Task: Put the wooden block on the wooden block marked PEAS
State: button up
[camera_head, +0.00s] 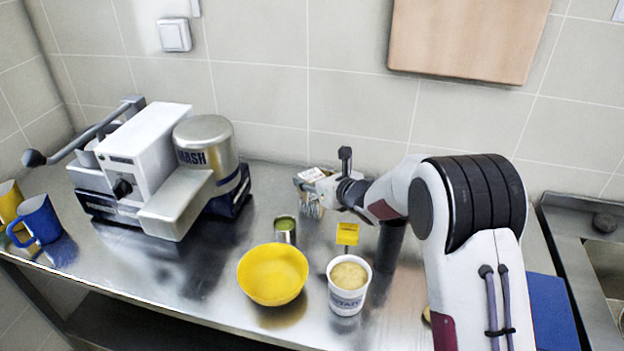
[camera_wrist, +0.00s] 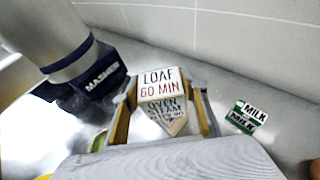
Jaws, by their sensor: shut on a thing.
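My gripper (camera_head: 322,190) is shut on a pale block (camera_wrist: 163,84) lettered LOAF 60 MIN on its top face, with more dark lettering on the side facing the wrist camera. In the wrist view the fingers (camera_wrist: 166,112) stand on both sides of it. In the head view the block (camera_head: 312,174) is near the back of the steel counter, partly covered by my gripper. I cannot tell whether it touches the counter. I can read no PEAS marking in either view.
A small can with a green top (camera_head: 285,230), a yellow bowl (camera_head: 272,274) and a white tub (camera_head: 348,288) stand in front. A large machine (camera_head: 160,170) and mugs (camera_head: 38,220) are left. The wrist view shows a small MILK block (camera_wrist: 246,116) on the right.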

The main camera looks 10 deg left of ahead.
jog(key=shift+f, duration=0.2)
jog(key=shift+f, duration=0.15)
jog(key=o, duration=1.2)
jog(key=shift+s+d+r, duration=0.2)
jog(key=shift+d+r, duration=0.05)
jog(key=shift+r, duration=0.05)
jog(key=shift+v, duration=5.7)
jog(key=shift+f, duration=0.15)
